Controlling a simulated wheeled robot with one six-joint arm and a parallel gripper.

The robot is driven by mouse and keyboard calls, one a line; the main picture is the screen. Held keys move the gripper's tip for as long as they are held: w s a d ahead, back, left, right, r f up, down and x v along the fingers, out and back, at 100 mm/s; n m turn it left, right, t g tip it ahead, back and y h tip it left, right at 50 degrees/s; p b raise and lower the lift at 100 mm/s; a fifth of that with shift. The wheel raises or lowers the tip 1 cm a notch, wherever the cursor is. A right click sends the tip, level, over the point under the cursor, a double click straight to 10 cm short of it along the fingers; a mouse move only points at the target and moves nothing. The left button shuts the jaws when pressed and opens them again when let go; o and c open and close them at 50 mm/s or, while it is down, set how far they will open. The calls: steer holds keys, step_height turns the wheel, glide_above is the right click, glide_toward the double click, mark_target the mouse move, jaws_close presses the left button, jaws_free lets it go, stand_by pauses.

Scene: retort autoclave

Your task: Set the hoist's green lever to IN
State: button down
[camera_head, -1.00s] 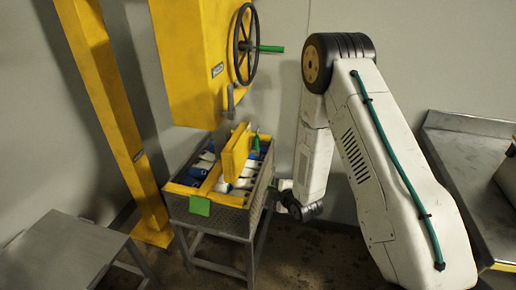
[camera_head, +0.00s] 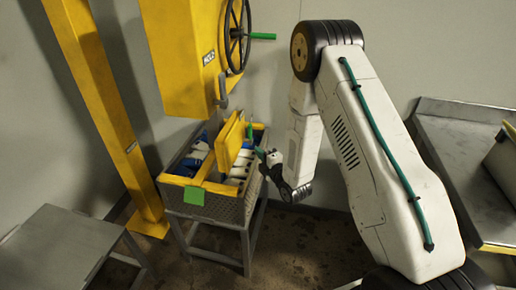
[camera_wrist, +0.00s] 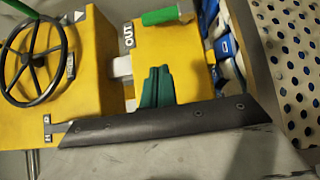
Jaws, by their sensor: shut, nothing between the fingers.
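The green lever (camera_wrist: 165,16) shows at the top of the wrist view, on the yellow plate beside the word OUT; in the head view (camera_head: 250,131) it stands upright by the yellow plate over the basket. My gripper (camera_wrist: 157,85) has teal fingers, shut together and empty. In the wrist view they appear below the lever, with a visible gap in the picture. In the head view my gripper (camera_head: 260,153) is at the right side of the basket, close to the lever. The yellow hoist (camera_head: 185,60) stands behind. No IN marking is readable.
The hoist's handwheel (camera_head: 237,35) has its own green handle (camera_head: 262,36). The basket (camera_head: 225,207) of pouches sits on a stand and bears a green tag (camera_head: 194,195). A dark bar (camera_wrist: 160,125) crosses the wrist view. Metal tables stand left (camera_head: 65,250) and right (camera_head: 470,190).

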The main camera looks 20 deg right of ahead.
glide_toward(250, 134)
steer(key=w+a+r, duration=0.1)
steer(key=w+a, duration=0.2)
steer(key=a, duration=0.2)
steer(key=shift+w+d+r, duration=0.1)
steer(key=shift+w+d, duration=0.45)
steer(key=shift+w, duration=0.3)
steer(key=shift+w+d+r, duration=0.1)
steer(key=shift+w+d, duration=0.4)
steer(key=shift+w, duration=0.35)
steer(key=shift+d, duration=0.1)
